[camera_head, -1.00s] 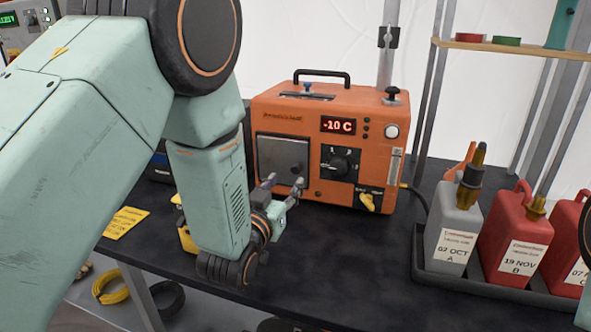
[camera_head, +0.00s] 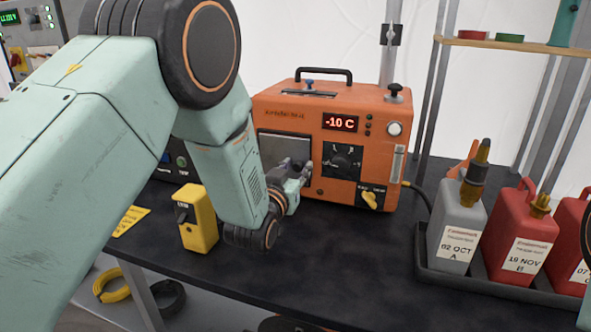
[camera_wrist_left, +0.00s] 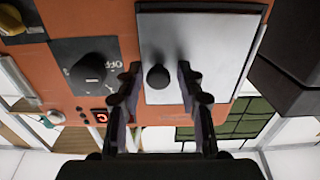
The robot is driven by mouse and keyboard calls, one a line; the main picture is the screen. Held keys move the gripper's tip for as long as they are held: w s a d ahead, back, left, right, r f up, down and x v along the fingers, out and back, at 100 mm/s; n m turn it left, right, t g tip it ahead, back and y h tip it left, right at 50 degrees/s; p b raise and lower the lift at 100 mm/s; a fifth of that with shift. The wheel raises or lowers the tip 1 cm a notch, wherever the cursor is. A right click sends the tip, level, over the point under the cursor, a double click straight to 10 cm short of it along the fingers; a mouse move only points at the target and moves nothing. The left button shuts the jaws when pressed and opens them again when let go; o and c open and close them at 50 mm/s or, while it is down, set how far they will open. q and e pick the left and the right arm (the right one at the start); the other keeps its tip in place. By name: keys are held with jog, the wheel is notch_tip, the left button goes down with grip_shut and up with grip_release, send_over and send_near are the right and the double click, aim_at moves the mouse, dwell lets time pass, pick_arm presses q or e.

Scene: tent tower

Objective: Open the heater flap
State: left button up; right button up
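The orange heater (camera_head: 290,112) stands on the black table, with a red "-10 C" display. Its grey flap (camera_head: 272,147) is on the front left and looks closed. In the left wrist view the flap (camera_wrist_left: 205,50) is a pale plate with a round dark knob (camera_wrist_left: 158,77) near its edge. My left gripper (camera_head: 298,170) is at the flap's right side, partly hiding it. In the left wrist view its two fingers (camera_wrist_left: 158,88) are apart, one on each side of the knob, with a gap visible around it. My right gripper is out of view.
A yellow box (camera_head: 198,222) stands left of my left gripper. A grey jerrycan (camera_head: 455,228) and red jerrycans (camera_head: 516,240) sit in a black tray (camera_head: 480,284) at the right. The table (camera_head: 345,255) in front of the heater is clear.

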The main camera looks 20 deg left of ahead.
pick_arm(q)
jog(key=shift+s+d+r, duration=0.1)
jog(key=shift+s+r, duration=0.15)
jog(key=shift+c, duration=1.4)
grip_shut()
jog(key=shift+s+a+m+h+p, duration=0.2)
jog(key=shift+s+a+m+h, duration=0.25)
jog(key=shift+h, duration=0.35)
jog(key=shift+s+a+m+h+p, duration=0.2)
jog(key=shift+s+m+h, duration=0.3)
jog(key=shift+h, duration=0.3)
jog(key=shift+s+a+f+m+g+h, duration=0.15)
jog(key=shift+s+m+g+h, duration=0.15)
jog(key=shift+m+h, duration=0.25)
jog(key=o, duration=0.5)
grip_release()
jog(key=shift+o, duration=0.2)
